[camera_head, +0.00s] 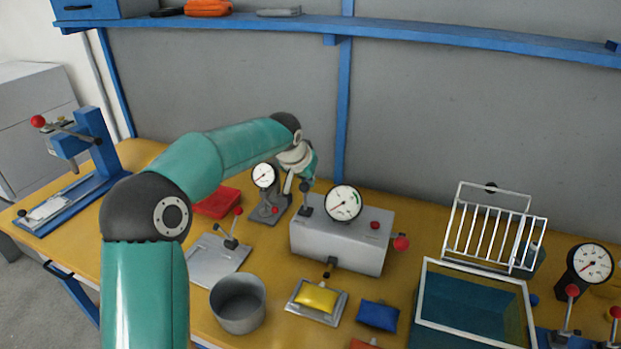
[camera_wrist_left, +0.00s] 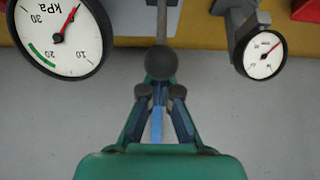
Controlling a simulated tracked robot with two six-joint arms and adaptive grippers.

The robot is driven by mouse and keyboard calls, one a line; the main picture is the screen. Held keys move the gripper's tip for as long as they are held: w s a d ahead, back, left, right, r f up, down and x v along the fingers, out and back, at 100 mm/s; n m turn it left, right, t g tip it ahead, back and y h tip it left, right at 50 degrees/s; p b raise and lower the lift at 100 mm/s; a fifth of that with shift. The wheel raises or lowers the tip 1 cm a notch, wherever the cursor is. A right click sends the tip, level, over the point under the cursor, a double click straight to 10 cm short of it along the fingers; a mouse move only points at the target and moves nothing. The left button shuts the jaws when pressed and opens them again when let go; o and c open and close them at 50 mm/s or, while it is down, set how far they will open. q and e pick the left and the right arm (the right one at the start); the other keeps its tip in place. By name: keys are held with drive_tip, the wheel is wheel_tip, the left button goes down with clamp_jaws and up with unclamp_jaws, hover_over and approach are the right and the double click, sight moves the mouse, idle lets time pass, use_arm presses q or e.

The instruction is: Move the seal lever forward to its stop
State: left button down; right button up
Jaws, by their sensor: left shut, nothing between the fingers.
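The seal lever (camera_head: 305,188) appears to be the dark-knobbed lever on top of the grey box (camera_head: 335,246), left of that box's dial gauge (camera_head: 343,203). In the left wrist view, a dark round knob (camera_wrist_left: 160,63) on a grey stem is right at my fingertips. My left gripper (camera_head: 305,172) is shut and empty, close above and behind the knob. In the left wrist view, its fingers (camera_wrist_left: 158,96) are together beside the knob; I cannot tell whether they touch it. My right gripper is not in view.
A small gauge on a stand (camera_head: 264,177) is close left of the gripper. A red tray (camera_head: 218,203), a lever plate (camera_head: 218,260), a grey pot (camera_head: 238,302) and a yellow pouch (camera_head: 317,297) are on the bench. A white wire rack (camera_head: 490,232) and teal tank (camera_head: 470,312) are at right.

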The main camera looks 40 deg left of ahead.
use_arm(q)
drive_tip(key=shift+s+d+f+b, duration=0.15)
drive_tip(key=shift+s+f+b, duration=0.1)
drive_tip(key=shift+s+b, duration=0.3)
drive_tip(key=shift+w+r, duration=0.1)
drive_tip(key=shift+w, duration=0.05)
drive_tip(key=shift+w+r, duration=0.1)
drive_tip(key=shift+w+a+p, duration=0.2)
drive_tip(key=shift+w+p, duration=0.4)
drive_tip(key=shift+p, duration=0.2)
wheel_tip(320, 180, up, 7)
drive_tip(key=p, duration=0.5)
drive_tip(key=shift+p, duration=0.35)
drive_tip(key=shift+d, duration=0.1)
